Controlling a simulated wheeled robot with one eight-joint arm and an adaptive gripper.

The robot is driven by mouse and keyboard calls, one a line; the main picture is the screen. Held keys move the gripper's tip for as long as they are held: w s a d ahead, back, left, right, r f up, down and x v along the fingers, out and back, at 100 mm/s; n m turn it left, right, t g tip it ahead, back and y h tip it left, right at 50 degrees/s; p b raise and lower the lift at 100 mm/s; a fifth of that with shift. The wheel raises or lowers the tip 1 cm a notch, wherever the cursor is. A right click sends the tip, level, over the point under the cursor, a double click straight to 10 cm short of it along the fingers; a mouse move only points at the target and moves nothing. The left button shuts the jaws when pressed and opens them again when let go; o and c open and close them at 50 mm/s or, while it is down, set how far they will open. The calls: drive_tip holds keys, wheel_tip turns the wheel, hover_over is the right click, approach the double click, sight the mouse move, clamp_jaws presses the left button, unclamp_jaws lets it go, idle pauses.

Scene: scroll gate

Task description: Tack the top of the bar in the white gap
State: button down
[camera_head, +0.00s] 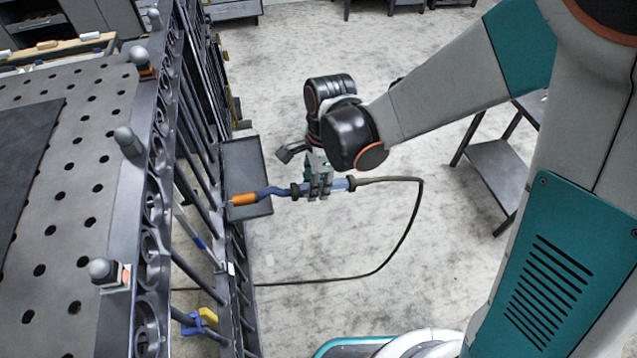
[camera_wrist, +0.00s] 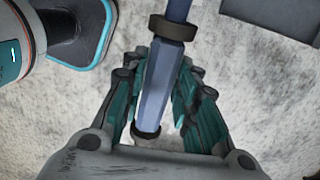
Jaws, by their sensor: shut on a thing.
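My gripper (camera_head: 318,181) is shut on the blue handle of a welding torch (camera_head: 272,191), to the right of the gate. The torch points left, and its orange nozzle (camera_head: 243,199) is over a small grey tray (camera_head: 259,167) beside the gate. In the wrist view the torch handle (camera_wrist: 161,84) lies between the two teal fingers (camera_wrist: 163,105). The dark metal gate (camera_head: 160,170) with scrolls and bars stands at the left. One bar in it has a white and blue stretch (camera_head: 190,222); I cannot clearly make out a white gap at its top.
A perforated welding table (camera_head: 60,215) with round-headed clamps (camera_head: 128,140) lies left of the gate. A yellow and blue clamp (camera_head: 199,320) sits low on the gate. The torch's dark cable (camera_head: 405,240) loops over open floor. A grey stand (camera_head: 497,165) is at the right.

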sight(277, 189)
drive_tip(key=shift+s+a+r+p, duration=0.15)
drive_tip(key=shift+s+a, duration=0.1)
drive_tip(key=shift+a, duration=0.8)
drive_tip(key=shift+s+a+r+p, duration=0.15)
drive_tip(key=shift+s+a, duration=0.1)
drive_tip(key=shift+a, duration=0.85)
drive_tip(key=shift+s+a+p, duration=0.15)
drive_tip(key=shift+s+a, duration=0.1)
drive_tip(key=shift+a, duration=0.8)
drive_tip(key=c, duration=1.9)
unclamp_jaws()
clamp_jaws()
drive_tip(key=shift+s+a+r, duration=0.1)
drive_tip(key=shift+s+a, duration=0.05)
drive_tip(key=shift+a, duration=0.45)
drive_tip(key=shift+s+a+r, duration=0.1)
drive_tip(key=shift+s+a, duration=0.05)
drive_tip(key=shift+a, duration=0.4)
drive_tip(key=shift+w+d+f+b, duration=0.15)
drive_tip(key=shift+w+d+b, duration=0.2)
drive_tip(key=shift+d, duration=1.3)
drive_tip(key=shift+w+d+f+b, duration=0.2)
drive_tip(key=shift+w+d, duration=0.2)
drive_tip(key=shift+d, duration=1.2)
drive_tip(key=shift+w+d+f+b, duration=0.15)
drive_tip(key=shift+w+d+b, duration=0.2)
drive_tip(key=shift+d, duration=1.3)
